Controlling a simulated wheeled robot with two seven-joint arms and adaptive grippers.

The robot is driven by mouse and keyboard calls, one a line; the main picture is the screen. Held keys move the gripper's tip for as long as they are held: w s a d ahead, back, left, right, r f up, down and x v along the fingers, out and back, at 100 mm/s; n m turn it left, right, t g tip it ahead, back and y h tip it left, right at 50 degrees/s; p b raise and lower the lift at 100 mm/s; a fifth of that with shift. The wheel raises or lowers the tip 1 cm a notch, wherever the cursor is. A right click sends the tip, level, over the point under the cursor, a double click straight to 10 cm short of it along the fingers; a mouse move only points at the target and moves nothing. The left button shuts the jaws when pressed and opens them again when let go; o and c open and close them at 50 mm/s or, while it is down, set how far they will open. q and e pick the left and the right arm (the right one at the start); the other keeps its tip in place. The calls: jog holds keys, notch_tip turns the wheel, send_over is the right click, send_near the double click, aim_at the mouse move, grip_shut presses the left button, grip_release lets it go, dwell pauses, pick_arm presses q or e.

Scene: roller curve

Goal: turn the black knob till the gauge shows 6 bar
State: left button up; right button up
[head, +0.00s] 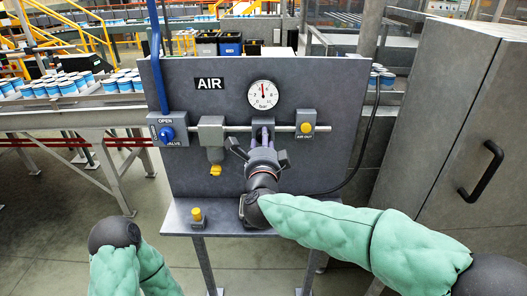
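The round white gauge (263,95) is on the grey panel, right of the AIR sign. Its red needle points nearly straight up, about mid-scale; the small numbers are hard to read. Under the gauge a grey regulator block (263,127) sits on the pipe. My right gripper (262,136) reaches up to just below this block, in front of the panel. The black knob is not clearly visible; the gripper covers the spot below the block. I cannot tell whether the fingers are closed on it. My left arm shows at the lower left; its gripper is not in view.
A blue valve handle (167,134) is on the pipe's left. A filter bowl (214,150) hangs beside the gripper, and a yellow AIR OUT fitting (306,128) is to the right. A grey cabinet (450,130) stands at right.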

jog(key=shift+a+f+m+b, duration=0.1)
jog(key=shift+f+m+b, duration=0.15)
jog(key=shift+m+b, duration=0.15)
jog(key=shift+r, duration=0.1)
jog(key=o, duration=1.2)
jog(key=shift+c, duration=0.2)
jog(key=shift+r, duration=0.1)
jog(key=s, duration=1.2)
